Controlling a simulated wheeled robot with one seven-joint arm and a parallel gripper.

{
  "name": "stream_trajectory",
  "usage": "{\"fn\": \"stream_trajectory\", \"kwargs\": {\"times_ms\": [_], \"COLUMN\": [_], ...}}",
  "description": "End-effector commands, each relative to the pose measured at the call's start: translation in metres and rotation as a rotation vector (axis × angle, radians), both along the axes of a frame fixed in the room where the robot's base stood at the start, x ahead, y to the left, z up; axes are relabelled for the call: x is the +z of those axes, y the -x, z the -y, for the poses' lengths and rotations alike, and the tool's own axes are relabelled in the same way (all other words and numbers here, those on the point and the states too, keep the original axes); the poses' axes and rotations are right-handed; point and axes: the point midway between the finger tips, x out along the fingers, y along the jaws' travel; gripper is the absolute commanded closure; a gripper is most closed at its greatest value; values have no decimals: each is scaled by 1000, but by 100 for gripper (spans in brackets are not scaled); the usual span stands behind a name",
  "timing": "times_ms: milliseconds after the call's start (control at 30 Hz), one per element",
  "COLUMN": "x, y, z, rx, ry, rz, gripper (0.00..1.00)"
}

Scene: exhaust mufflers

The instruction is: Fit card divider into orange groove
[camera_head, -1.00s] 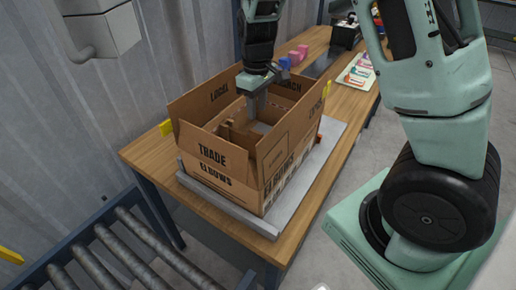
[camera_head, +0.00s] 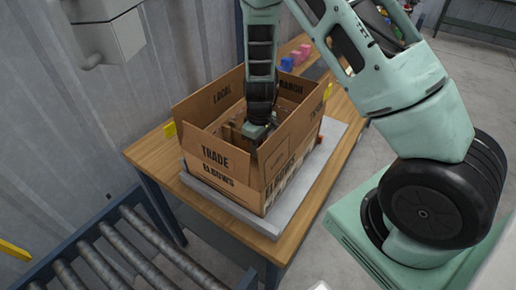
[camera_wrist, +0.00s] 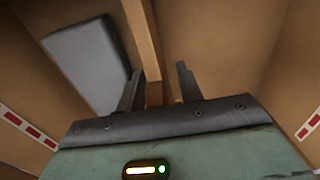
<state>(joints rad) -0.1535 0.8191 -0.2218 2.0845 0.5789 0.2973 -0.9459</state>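My gripper (camera_wrist: 161,70) is down inside the open cardboard box (camera_head: 218,174). In the wrist view its two fingers are apart. A brown card strip (camera_wrist: 143,35), which looks like the card divider, runs down between them, closer to the left finger; I cannot tell whether they touch. In the head view my wrist (camera_head: 258,128) hides the fingertips, and brown card (camera_head: 228,133) shows to its left inside the box. No orange groove can be made out in either view.
A grey block (camera_wrist: 88,60) lies in the box beside the card. The box stands on a grey slab (camera_head: 245,220) on the wooden table (camera_head: 150,154). Raised flaps and walls surround my gripper closely. Pink and blue blocks (camera_head: 294,58) sit behind. A roller conveyor (camera_head: 140,255) is in front.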

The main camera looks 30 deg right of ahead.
Motion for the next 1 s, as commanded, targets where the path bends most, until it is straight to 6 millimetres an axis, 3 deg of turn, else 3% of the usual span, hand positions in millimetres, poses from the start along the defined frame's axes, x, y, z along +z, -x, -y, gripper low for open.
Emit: {"fn": "stream_trajectory", "kwargs": {"times_ms": [233, 367, 767, 1000], "x": [-2, -2, 1, 38], "y": [0, 0, -1, -2], "z": [0, 0, 0, -1], "rx": [1, 1, 1, 3], "ry": [0, 0, 0, 0], "rz": [1, 1, 2, 8], "gripper": [64, 100, 100, 100]}}
